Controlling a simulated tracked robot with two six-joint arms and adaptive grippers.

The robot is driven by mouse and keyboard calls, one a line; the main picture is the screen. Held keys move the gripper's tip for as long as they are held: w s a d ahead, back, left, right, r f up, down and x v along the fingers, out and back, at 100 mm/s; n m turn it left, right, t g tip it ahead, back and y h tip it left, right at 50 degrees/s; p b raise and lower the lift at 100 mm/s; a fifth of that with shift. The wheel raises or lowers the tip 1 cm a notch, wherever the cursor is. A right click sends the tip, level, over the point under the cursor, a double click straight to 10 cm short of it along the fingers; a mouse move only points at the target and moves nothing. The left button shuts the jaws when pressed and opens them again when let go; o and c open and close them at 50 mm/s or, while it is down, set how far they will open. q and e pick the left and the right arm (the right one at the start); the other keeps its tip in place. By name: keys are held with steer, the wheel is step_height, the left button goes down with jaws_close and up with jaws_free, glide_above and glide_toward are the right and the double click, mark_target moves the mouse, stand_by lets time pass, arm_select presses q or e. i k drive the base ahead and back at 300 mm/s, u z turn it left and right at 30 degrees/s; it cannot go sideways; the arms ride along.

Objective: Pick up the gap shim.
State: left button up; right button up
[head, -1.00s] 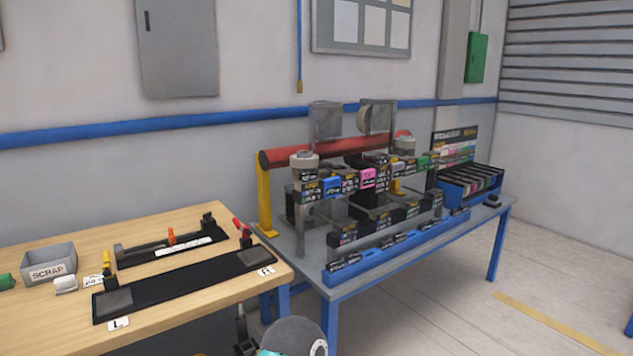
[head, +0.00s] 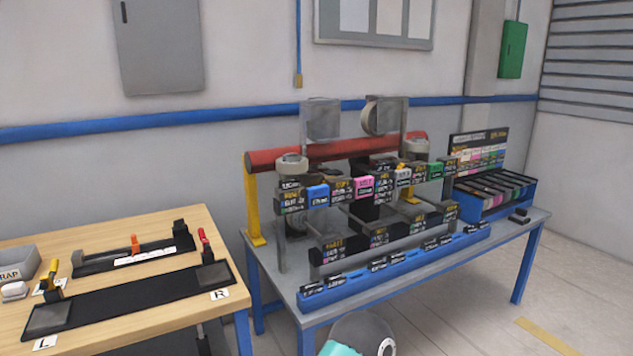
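I cannot make out which thing is the gap shim. A blue sorting rack (head: 490,207) with dark slots and coloured labels stands at the right end of the grey-topped table (head: 380,283), with a labelled sign board (head: 478,158) behind it. Anything small lying inside the slots is too small to tell. Neither of my grippers can be made out in the head view. A grey, round part with teal, likely of my own arm, is cut off at the bottom edge.
A stand with dark labelled blocks fills the table's middle, under a red bar (head: 345,150). A long blue rail (head: 400,262) runs along the front. A wooden bench (head: 120,318) at left holds a black mat (head: 130,298) and a grey scrap box (head: 20,268).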

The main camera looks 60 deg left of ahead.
mark_target(287, 184)
steer(key=u, duration=0.25)
steer(key=i, duration=1.3)
steer(key=u, duration=1.05)
steer(key=i, duration=0.75)
steer(key=u, duration=0.45)
steer(key=k, duration=0.9)
steer(key=u, duration=0.15)
steer(key=i, duration=0.9)
steer(key=z, duration=0.05)
